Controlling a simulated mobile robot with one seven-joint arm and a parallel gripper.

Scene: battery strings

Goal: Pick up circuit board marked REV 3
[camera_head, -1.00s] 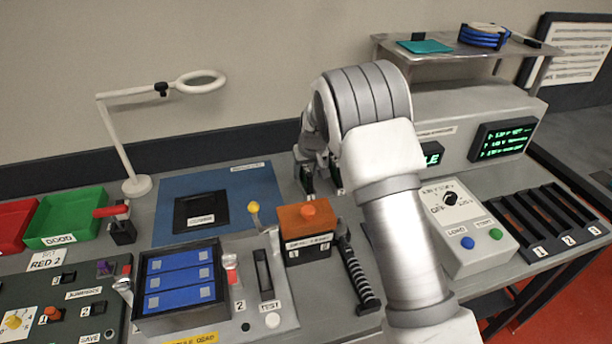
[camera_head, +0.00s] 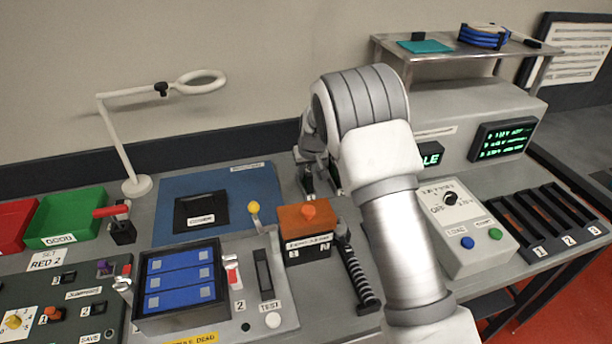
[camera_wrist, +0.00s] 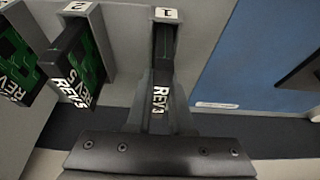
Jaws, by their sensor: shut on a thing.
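In the wrist view, the circuit board marked REV 3 (camera_wrist: 159,101) is a dark, narrow board seen edge-on, its white label facing the camera. It lines up with the rack place labelled 1 (camera_wrist: 166,14). My gripper (camera_wrist: 163,84) is shut on it, with a grey finger on each side. I cannot tell whether its far end is still in the slot.
In the wrist view, a board marked REV 5 (camera_wrist: 71,68) stands beside it at place 2, with another green board (camera_wrist: 17,68) further left. In the head view, a blue mat (camera_head: 222,190) and an orange-topped box (camera_head: 306,218) lie near my gripper.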

